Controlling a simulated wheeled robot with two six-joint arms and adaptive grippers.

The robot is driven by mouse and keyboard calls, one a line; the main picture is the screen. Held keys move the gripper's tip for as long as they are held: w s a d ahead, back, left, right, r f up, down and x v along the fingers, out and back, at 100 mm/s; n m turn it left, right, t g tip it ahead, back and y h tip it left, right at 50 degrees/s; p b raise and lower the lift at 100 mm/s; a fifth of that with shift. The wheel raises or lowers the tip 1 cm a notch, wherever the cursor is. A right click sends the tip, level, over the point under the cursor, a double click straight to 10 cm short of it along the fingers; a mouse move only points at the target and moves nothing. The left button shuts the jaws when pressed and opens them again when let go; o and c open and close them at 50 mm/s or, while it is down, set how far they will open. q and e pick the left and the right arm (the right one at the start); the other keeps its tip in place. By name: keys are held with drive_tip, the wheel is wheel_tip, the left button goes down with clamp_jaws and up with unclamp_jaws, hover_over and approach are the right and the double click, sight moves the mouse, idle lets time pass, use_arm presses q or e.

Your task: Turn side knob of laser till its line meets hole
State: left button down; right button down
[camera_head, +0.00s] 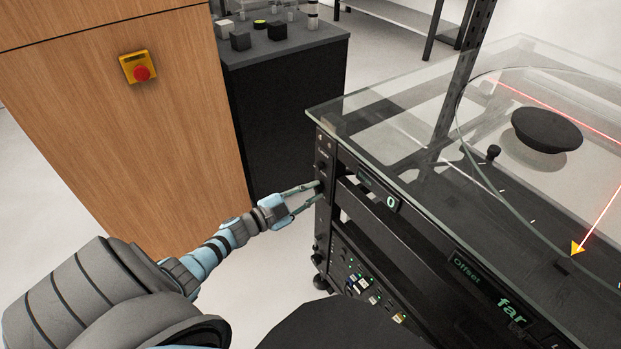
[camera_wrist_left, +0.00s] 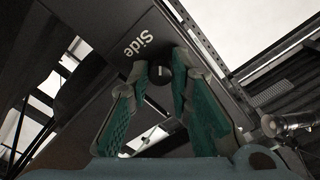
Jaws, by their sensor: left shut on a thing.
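My left gripper (camera_head: 318,192) reaches the front end of the black rack (camera_head: 323,228) under the glass top. In the left wrist view its green-padded fingers (camera_wrist_left: 160,72) are shut on the dark side knob (camera_wrist_left: 158,77), just below a "Side" label (camera_wrist_left: 143,45). In the head view the fingers largely hide this knob. Another red line (camera_head: 560,112) passes behind a black round dish-like piece (camera_head: 546,128). I cannot make out the hole clearly. My right gripper is not in view.
A display reading "0" (camera_head: 390,202) and an "Offset far" panel (camera_head: 490,285) sit on the rack's side. A wooden cabinet (camera_head: 120,110) with a red button (camera_head: 141,73) stands left. Open floor lies between.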

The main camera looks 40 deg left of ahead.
use_arm(q)
drive_tip(key=n+p, duration=0.1)
drive_tip(key=n, duration=0.3)
drive_tip(key=shift+n, duration=0.3)
drive_tip(key=n, duration=0.2)
drive_tip(key=shift+n, duration=0.4)
drive_tip(key=shift+d+n+p, duration=0.1)
drive_tip(key=shift+n+p, duration=0.25)
drive_tip(key=shift+n, duration=1.95)
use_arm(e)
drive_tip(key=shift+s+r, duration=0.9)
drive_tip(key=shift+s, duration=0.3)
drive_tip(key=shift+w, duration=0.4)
